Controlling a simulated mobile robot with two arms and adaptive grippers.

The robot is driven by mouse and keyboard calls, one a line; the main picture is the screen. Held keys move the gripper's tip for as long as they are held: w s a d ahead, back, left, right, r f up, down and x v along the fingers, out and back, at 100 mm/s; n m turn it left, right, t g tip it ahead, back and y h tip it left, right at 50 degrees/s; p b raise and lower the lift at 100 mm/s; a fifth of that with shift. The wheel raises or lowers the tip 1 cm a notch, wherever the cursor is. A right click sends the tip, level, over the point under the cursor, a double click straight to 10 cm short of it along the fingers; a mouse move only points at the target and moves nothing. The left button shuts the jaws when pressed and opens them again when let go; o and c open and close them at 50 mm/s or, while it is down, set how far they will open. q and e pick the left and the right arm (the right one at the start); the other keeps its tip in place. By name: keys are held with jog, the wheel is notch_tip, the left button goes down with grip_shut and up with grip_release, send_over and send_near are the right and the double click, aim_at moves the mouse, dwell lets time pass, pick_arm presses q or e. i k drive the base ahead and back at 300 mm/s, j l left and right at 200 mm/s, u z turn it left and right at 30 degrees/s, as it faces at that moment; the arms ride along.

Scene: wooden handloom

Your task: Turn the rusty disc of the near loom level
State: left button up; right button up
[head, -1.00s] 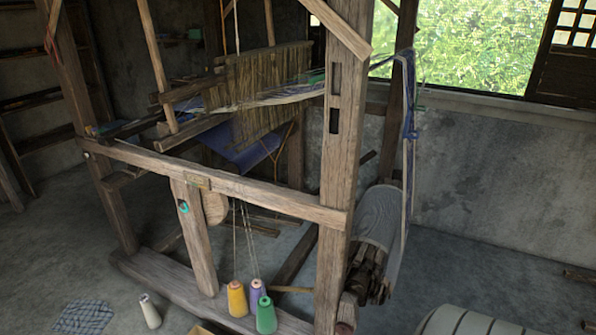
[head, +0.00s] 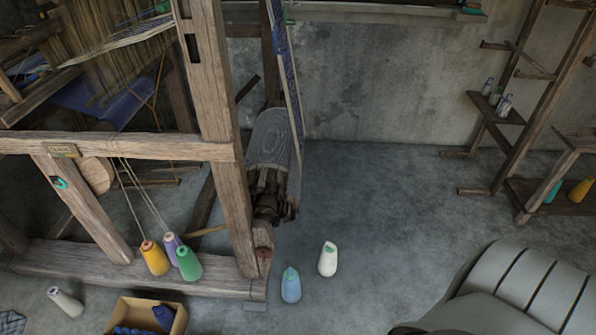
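The near wooden loom (head: 217,75) fills the left half of the head view. A small reddish-brown round face (head: 264,254) shows low on its right end, beside the foot of the upright post; it looks like the rusty disc, but it is too small to tell its tilt. Just above it is a dark toothed wooden part (head: 270,195) by the grey cloth roll (head: 272,142). A pale wooden disc (head: 97,175) hangs behind the front rail. Neither of my grippers is in view.
Yellow (head: 154,259), purple and green cones stand on the loom's bottom beam. A blue cone (head: 291,286) and a white cone (head: 328,260) stand on the floor near the post. A cardboard box (head: 178,318) is at the bottom.

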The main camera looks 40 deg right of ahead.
aim_at(263, 252)
jog(key=z, duration=0.8)
